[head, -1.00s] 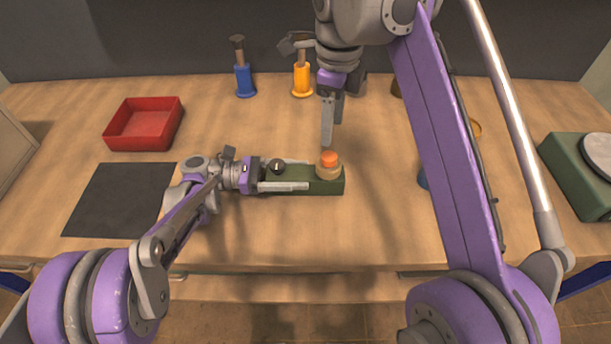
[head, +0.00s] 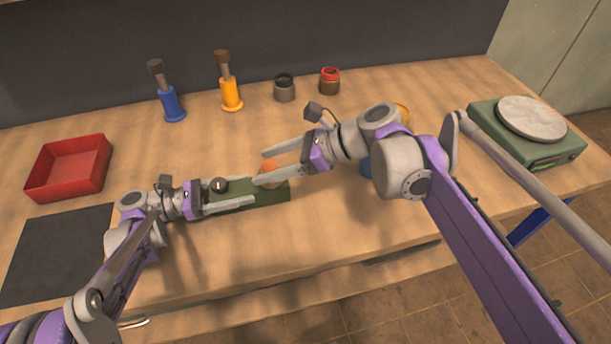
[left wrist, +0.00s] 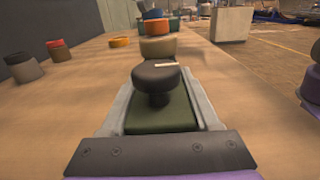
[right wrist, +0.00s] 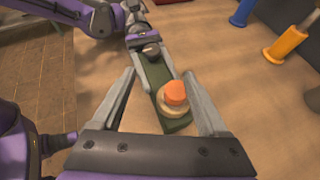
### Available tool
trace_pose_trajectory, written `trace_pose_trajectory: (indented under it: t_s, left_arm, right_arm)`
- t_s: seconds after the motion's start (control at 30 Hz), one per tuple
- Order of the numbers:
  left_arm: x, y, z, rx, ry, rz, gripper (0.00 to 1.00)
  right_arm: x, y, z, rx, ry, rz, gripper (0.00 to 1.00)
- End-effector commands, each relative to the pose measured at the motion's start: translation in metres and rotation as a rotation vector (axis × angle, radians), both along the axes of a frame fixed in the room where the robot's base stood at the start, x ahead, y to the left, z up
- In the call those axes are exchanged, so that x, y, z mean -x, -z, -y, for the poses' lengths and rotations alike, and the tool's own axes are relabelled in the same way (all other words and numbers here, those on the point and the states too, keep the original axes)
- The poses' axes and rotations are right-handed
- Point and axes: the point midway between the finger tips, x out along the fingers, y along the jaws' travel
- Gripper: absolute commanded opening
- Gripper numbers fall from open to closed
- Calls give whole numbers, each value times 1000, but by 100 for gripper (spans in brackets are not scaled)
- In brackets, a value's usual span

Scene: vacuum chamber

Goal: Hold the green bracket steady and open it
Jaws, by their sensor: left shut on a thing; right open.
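The green bracket (head: 278,194) lies flat on the table as a long block. It carries a dark round knob (head: 219,185) near its left end and a tan collar with an orange cap (right wrist: 174,93) at its right end. My left gripper (head: 248,201) is shut on the bracket, its fingers along both sides; the knob shows between them in the left wrist view (left wrist: 156,84). My right gripper (head: 262,167) is open, its fingers pointing left around the orange-capped end with gaps visible in the right wrist view (right wrist: 163,100). The fingers partly hide the cap in the head view.
A red tray (head: 45,187) and a dark mat (head: 50,250) are at the left. Blue (head: 171,105) and orange (head: 230,95) tool holders, a grey jar (head: 284,90) and a red-lidded jar (head: 329,82) stand at the back. A green scale (head: 565,148) is at the right.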

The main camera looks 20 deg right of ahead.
Motion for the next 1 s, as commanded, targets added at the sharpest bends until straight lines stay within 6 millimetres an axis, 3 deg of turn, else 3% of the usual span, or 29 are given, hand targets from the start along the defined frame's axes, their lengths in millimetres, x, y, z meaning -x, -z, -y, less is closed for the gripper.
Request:
trace_pose_trajectory:
  t_s: [0.2, 0.43, 0.57, 1.0]
  left_arm:
    - [0, 0, 0, -1, -1, 0, 0]
    - [0, 0, 0, -1, 0, 0, 0]
    - [0, 0, 0, 0, 0, 0, 0]
    - [0, 0, 0, 0, 0, 0, 0]
  right_arm:
    - [23, 10, 38, -192, 229, 194, 77]
    - [34, 20, 58, -260, 380, 231, 77]
    - [28, 22, 53, -266, 391, 233, 77]
    - [-27, 34, -4, -266, 385, 231, 77]
